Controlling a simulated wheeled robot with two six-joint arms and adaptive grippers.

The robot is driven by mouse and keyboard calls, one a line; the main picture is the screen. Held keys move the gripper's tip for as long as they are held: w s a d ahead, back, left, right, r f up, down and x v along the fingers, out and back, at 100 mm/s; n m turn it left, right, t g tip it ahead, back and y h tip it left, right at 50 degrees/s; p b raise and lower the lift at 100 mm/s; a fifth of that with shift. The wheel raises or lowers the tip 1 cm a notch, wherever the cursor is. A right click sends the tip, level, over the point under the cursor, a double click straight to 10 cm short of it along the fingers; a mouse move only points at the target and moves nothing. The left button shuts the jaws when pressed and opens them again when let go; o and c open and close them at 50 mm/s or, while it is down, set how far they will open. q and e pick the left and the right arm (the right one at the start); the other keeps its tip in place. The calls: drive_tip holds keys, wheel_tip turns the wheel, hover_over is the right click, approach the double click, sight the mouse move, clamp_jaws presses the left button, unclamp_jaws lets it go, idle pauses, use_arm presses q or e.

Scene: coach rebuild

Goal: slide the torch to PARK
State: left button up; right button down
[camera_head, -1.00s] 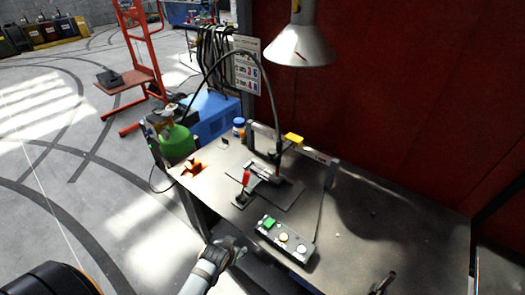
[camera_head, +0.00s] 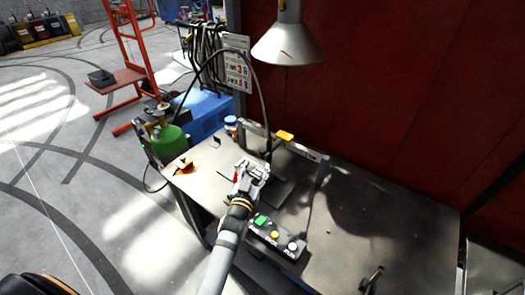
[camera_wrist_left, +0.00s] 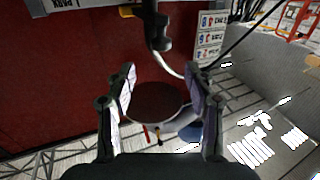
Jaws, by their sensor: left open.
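The torch (camera_head: 268,155) hangs at the rail (camera_head: 305,152) along the back of the bench, at the end of an arched black hose. In the left wrist view the dark torch body (camera_wrist_left: 154,25) with its pale curved neck is at the top centre, beyond my fingers. A PARK label (camera_wrist_left: 62,4) shows at the top left of that view. My left gripper (camera_head: 252,167) is over the bench, in front of the torch and partly hiding it. In its wrist view the fingers (camera_wrist_left: 163,88) are apart, with nothing clearly held between them. My right gripper is out of view.
A control box (camera_head: 275,238) with coloured buttons sits at the bench front. A yellow piece (camera_head: 285,135) is on the rail. A lamp (camera_head: 288,42) hangs above. A green cylinder (camera_head: 168,140) stands left of the bench. The bench right of the box is mostly clear.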

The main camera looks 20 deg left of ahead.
sight(261, 153)
use_arm(q)
drive_tip(key=w+b, duration=0.1)
drive_tip(key=w, duration=0.2)
drive_tip(key=w+b, duration=0.2)
drive_tip(key=w, duration=0.1)
drive_tip(key=w+b, duration=0.2)
drive_tip(key=w, duration=0.1)
drive_tip(key=shift+w+a+f, duration=0.2)
drive_tip(key=shift+a, duration=0.05)
drive_tip(key=shift+w, duration=0.2)
drive_tip(key=shift+a+r, duration=0.1)
drive_tip(key=shift+r, duration=0.1)
drive_tip(key=c, duration=1.1)
clamp_jaws()
